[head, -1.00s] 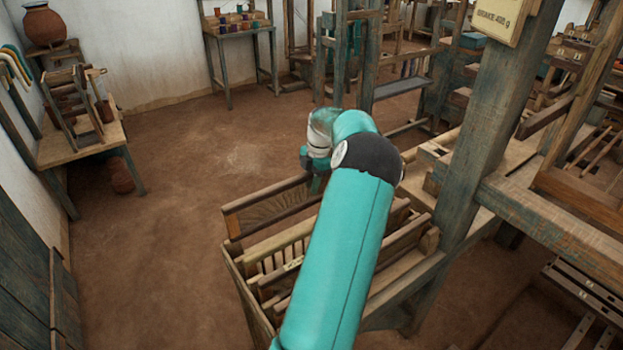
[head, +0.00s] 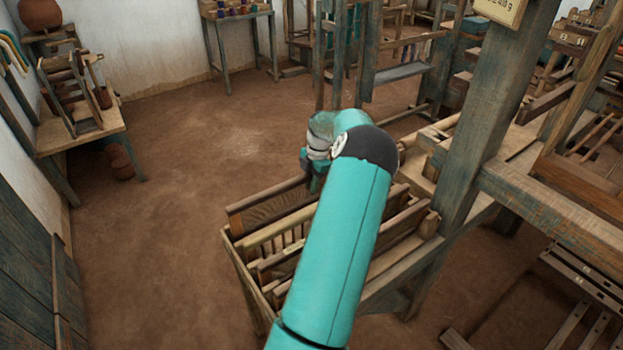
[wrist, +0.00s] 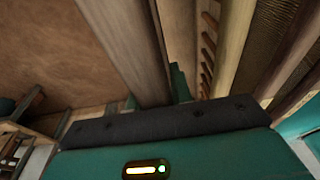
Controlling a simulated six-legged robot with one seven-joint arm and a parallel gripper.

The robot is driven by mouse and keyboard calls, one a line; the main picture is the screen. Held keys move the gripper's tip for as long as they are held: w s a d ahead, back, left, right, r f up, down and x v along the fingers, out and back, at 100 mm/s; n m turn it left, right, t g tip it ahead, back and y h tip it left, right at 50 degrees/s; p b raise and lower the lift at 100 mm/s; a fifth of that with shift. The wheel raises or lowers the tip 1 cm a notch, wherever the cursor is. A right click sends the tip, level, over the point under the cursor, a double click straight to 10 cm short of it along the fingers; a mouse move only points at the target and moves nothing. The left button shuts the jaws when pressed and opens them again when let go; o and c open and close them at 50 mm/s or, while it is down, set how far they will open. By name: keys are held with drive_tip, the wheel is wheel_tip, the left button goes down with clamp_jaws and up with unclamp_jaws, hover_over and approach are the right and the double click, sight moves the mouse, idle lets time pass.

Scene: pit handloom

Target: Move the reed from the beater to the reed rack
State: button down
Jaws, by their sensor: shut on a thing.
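The reed (head: 272,209), a long wooden-barred frame with fine dents, is held level at the far side of the reed rack (head: 240,285). Its top bar shows, and its lower part is hidden behind the rack's nearer rails. My gripper (head: 316,184) is shut on the reed's top bar near its right part; my arm covers the reed's right end. In the wrist view the reed's bar (wrist: 130,45) runs up from between the fingers (wrist: 155,92). I cannot tell whether the reed rests on the rack's bottom. I cannot pick out the beater clearly.
Other reeds (head: 285,262) stand in the rack close beside the held one. A thick loom post (head: 490,130) and beam (head: 550,208) stand right of the rack. A bench (head: 85,130) is at the left wall. The earth floor (head: 160,230) left of the rack is clear.

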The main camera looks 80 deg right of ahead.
sight(311, 197)
drive_tip(key=shift+f, duration=3)
drive_tip(key=c, duration=1.2)
unclamp_jaws()
drive_tip(key=shift+o, duration=0.2)
drive_tip(key=r, duration=0.4)
drive_tip(key=s+d+r, duration=0.1)
drive_tip(key=r, duration=0.7)
drive_tip(key=shift+s+d+r, duration=0.25)
drive_tip(key=shift+d+r, duration=0.05)
drive_tip(key=shift+d, duration=0.1)
drive_tip(key=shift+r, duration=0.55)
